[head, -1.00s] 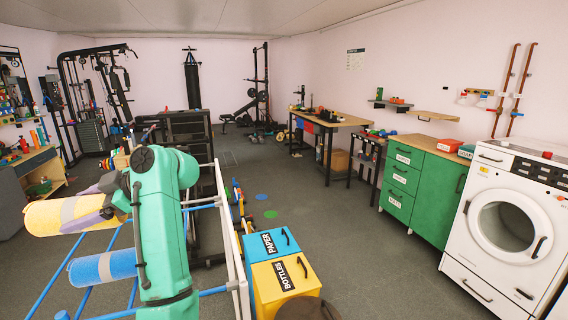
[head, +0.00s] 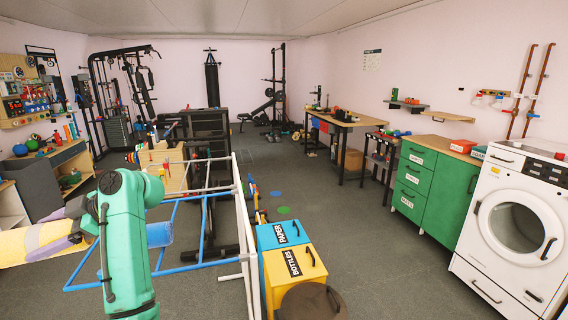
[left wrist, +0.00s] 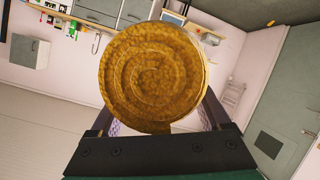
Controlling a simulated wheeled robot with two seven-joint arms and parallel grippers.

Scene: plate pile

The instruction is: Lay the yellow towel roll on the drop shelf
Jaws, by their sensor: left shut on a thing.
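In the left wrist view the roll's spiral end (left wrist: 152,78) faces the camera between the two fingers of the gripper (left wrist: 160,118). I cannot tell which is the drop shelf. My right gripper is not in view.
A green cabinet (head: 430,185) and a white washer (head: 512,225) line the right wall.

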